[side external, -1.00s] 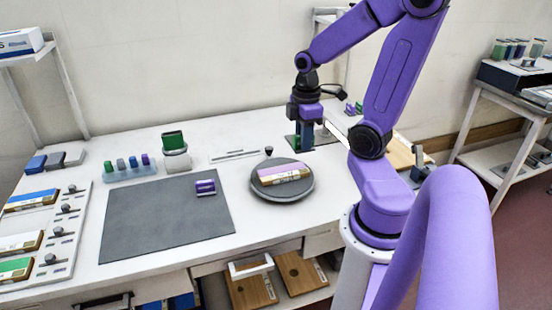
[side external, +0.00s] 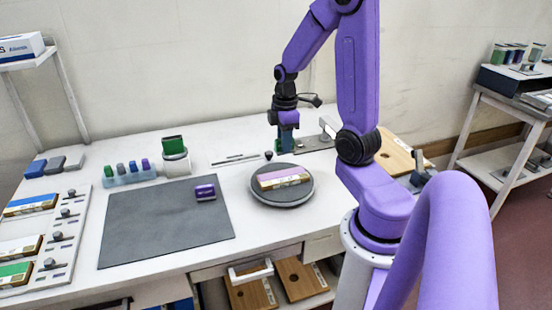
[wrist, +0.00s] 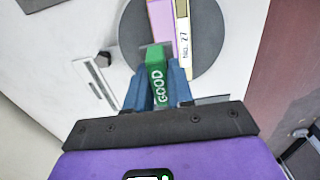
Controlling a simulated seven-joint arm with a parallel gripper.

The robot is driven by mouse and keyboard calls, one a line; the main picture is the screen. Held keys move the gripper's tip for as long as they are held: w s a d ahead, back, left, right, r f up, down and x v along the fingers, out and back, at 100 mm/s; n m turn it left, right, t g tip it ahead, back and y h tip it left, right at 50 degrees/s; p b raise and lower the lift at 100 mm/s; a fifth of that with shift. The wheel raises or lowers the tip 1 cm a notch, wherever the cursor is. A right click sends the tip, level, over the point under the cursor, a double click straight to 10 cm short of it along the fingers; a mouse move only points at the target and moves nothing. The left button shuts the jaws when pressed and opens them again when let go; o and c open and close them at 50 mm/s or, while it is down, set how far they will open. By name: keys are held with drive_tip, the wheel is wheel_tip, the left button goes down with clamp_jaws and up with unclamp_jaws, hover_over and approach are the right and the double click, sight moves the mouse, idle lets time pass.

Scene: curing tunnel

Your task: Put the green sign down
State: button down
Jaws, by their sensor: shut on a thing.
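My gripper (side external: 285,150) is shut on the green sign (wrist: 157,82), which reads "GOOD" and sits between the blue fingertips in the wrist view. In the side external view the fingers hide most of it. The gripper points down at the back of the table, behind the round grey turntable (side external: 262,198). I cannot tell whether the sign touches the table. A purple and tan box (side external: 283,178) lies on the turntable; it also shows in the wrist view (wrist: 162,22), marked "NO. 27".
A dark flat plate (side external: 313,144) lies right of my gripper. A slim rail (side external: 235,159) lies to the left. A white cup (side external: 177,162) with a green block, a rack of small coloured blocks (side external: 130,177) and a grey mat (side external: 150,235) with a purple block stand further left.

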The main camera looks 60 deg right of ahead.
hover_over(276, 169)
wheel_tip(276, 169, down, 6)
drive_tip(key=shift+r, duration=0.2)
drive_tip(key=shift+f, duration=1.6)
drive_tip(key=shift+f, duration=0.2)
drive_tip(key=c, duration=1)
unclamp_jaws()
drive_tip(key=shift+r, duration=0.1)
